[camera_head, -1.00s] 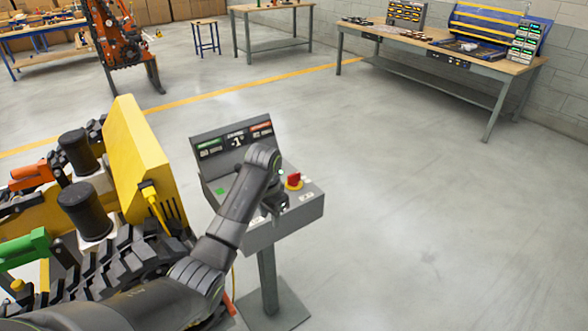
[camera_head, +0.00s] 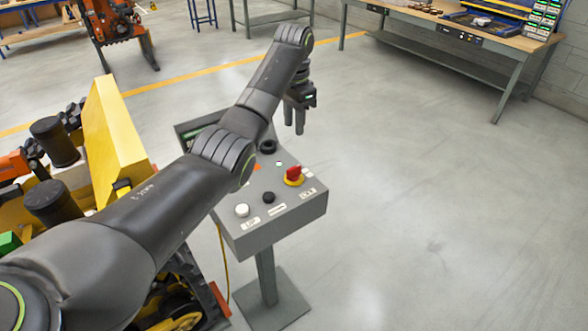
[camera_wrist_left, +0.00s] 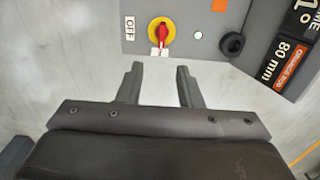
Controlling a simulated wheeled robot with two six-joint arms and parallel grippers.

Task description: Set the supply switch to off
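The supply switch (camera_head: 293,176) is a red rotary handle on a yellow round base, on the sloping top of a grey control box (camera_head: 262,240). In the left wrist view the switch (camera_wrist_left: 162,32) has its handle lying up and down in the picture. An OFF label (camera_wrist_left: 130,27) is to its left and a small white label, hard to read, touches its lower end. My left gripper (camera_head: 294,130) hangs beyond the box's far right side, fingers pointing down. It is open and empty; its fingers (camera_wrist_left: 160,70) show apart, clear of the switch. My right gripper is out of view.
The box also bears a white button (camera_head: 242,210), a black button (camera_head: 268,198), a black knob (camera_wrist_left: 232,45) and a small green light (camera_wrist_left: 198,35). A display partly hidden by my arm stands behind. A yellow tracked machine (camera_head: 112,125) is at left. The floor at right is clear.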

